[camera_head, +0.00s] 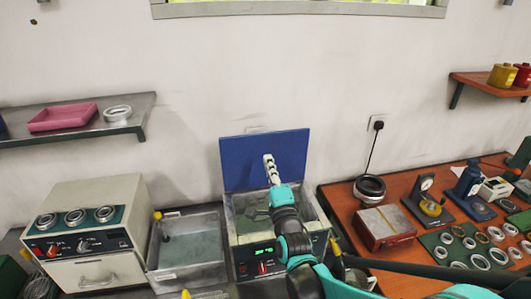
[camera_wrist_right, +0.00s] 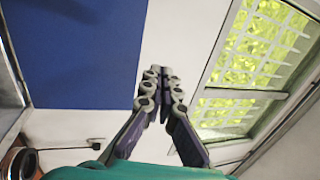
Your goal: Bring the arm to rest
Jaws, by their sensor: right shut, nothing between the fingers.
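My right arm (camera_head: 288,225) reaches up from the bottom of the head view, in front of a bath unit with a raised blue lid (camera_head: 238,160). My right gripper (camera_head: 268,158) points upward in front of the lid. In the wrist view the right gripper's fingertips (camera_wrist_right: 160,72) are together with nothing between them. The blue lid (camera_wrist_right: 75,50) fills the upper left there, apart from the fingers. My left gripper is not in view.
The open bath (camera_head: 312,213) is below the right gripper. A clear tank (camera_head: 187,275) and a cream machine (camera_head: 95,200) stand left. Right, an orange bench (camera_head: 340,200) holds rings, a red box (camera_head: 385,240) and presses. A shelf (camera_head: 140,110) holds a pink tray (camera_head: 62,117).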

